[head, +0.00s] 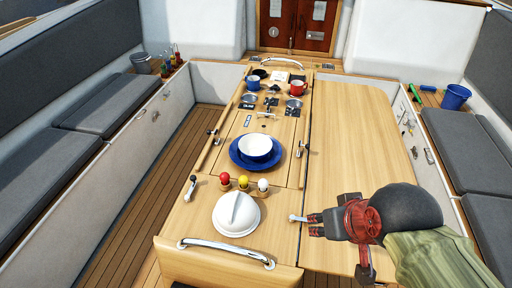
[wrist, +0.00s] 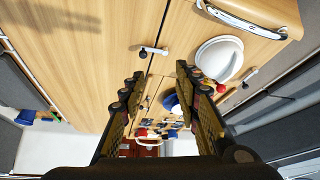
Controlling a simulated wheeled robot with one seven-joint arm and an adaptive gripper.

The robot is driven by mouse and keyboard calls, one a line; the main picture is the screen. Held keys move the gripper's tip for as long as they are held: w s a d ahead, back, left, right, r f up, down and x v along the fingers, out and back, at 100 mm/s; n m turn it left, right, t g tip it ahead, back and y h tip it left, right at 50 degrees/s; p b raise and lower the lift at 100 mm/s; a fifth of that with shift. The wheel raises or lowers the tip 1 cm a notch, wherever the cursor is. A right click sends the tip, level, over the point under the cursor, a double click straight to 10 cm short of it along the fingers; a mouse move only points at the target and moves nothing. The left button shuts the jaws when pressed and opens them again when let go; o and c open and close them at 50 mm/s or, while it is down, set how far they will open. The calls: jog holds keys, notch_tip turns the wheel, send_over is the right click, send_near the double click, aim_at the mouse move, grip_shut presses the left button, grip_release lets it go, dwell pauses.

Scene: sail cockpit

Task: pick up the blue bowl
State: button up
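A bowl with a white inside and a blue outside (head: 255,146) sits upright on a blue plate (head: 236,158) in the middle of the table. In the wrist view, the blue of the plate or bowl (wrist: 171,103) shows small and is partly hidden by a finger, so I cannot tell the two apart there. My gripper (head: 312,223) is above the table's near right part, to the right of and nearer than the bowl, and well apart from it. Its two fingers (wrist: 160,78) stand apart with nothing between them, so it is open and empty.
A white domed object (head: 236,213) stands on the near table, with red, yellow and white balls (head: 243,181) behind it. A metal handle (head: 228,250) edges the table's front. Blue (head: 253,83) and red (head: 297,86) mugs stand farther back. The right leaf (head: 350,130) is clear.

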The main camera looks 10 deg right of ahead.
jog(key=w+a+m+y, duration=0.1)
jog(key=a, duration=0.1)
jog(key=w+a+f+m+y, duration=0.1)
jog(key=w, duration=0.1)
jog(key=w+a+m+g+y, duration=0.1)
jog(key=w+a+m, duration=0.1)
jog(key=shift+a+f, duration=0.25)
jog(key=shift+a, duration=0.1)
jog(key=shift+c, duration=0.8)
jog(key=w+a+f+m+t+y, duration=0.1)
jog(key=w+a+m+y, duration=0.2)
jog(key=w+m, duration=0.45)
jog(key=w+a+f+m+y, duration=0.25)
jog(key=w+m, duration=0.25)
jog(key=w, duration=0.5)
jog(key=m+t+h, duration=0.2)
jog(key=m+t, duration=0.4)
jog(key=m, duration=1.1)
send_near(267, 139)
jog(key=shift+s+a, duration=0.1)
jog(key=shift+s, duration=0.3)
jog(key=shift+w+f+m, duration=0.25)
jog(key=b+x, duration=0.2)
jog(key=x, duration=0.5)
jog(key=shift+w+r, duration=0.1)
jog(key=shift+w, duration=0.15)
jog(key=shift+c, duration=1.2)
